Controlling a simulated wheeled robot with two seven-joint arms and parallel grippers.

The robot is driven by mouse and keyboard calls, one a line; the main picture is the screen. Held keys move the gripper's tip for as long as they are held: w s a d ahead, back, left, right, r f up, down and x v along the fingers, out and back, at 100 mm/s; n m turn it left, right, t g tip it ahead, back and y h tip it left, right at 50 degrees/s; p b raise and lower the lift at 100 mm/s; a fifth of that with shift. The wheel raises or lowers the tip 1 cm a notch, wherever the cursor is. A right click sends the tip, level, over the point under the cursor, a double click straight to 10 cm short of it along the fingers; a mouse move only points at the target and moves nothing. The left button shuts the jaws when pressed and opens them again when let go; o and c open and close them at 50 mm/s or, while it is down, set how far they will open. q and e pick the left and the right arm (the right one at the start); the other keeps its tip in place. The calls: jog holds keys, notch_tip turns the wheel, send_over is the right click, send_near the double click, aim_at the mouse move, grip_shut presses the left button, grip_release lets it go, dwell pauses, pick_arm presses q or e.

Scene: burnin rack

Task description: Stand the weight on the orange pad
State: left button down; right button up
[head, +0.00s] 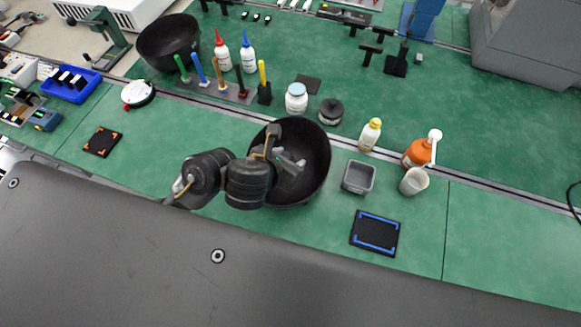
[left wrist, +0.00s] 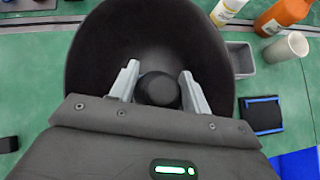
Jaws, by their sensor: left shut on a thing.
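The orange pad (head: 103,142), a black square with orange corner marks, lies on the green bench at the left and is empty. My left gripper (head: 289,161) is over the large black bowl (head: 318,176), to the right of the pad. In the left wrist view its two grey fingers are shut on a dark round thing, which looks like the weight (left wrist: 158,89). The weight shows from above against the bowl's inside; I cannot tell whether it touches the bowl. In the head view my gripper mostly hides it. My right gripper is not in view.
A blue-marked pad (head: 375,233), a grey bin (head: 358,177), a cup (head: 413,181) and an orange bottle (head: 416,154) stand right of the bowl. A dark knobbed object (head: 331,111) and a white jar (head: 296,98) stand behind it. Bench between bowl and orange pad is mostly clear.

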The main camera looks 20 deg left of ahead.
aim_at(290, 157)
pick_arm(q)
jog(key=shift+a+b+x, duration=0.2)
jog(key=shift+b+x, duration=0.2)
jog(key=shift+x, duration=0.75)
jog(key=shift+f, duration=0.1)
jog(key=shift+w+f+b, duration=0.15)
jog(key=shift+f+b, duration=0.15)
jog(key=shift+b, duration=0.05)
jog(key=f+b, duration=0.3)
jog(key=shift+w+f, duration=0.25)
jog(key=shift+r, duration=0.1)
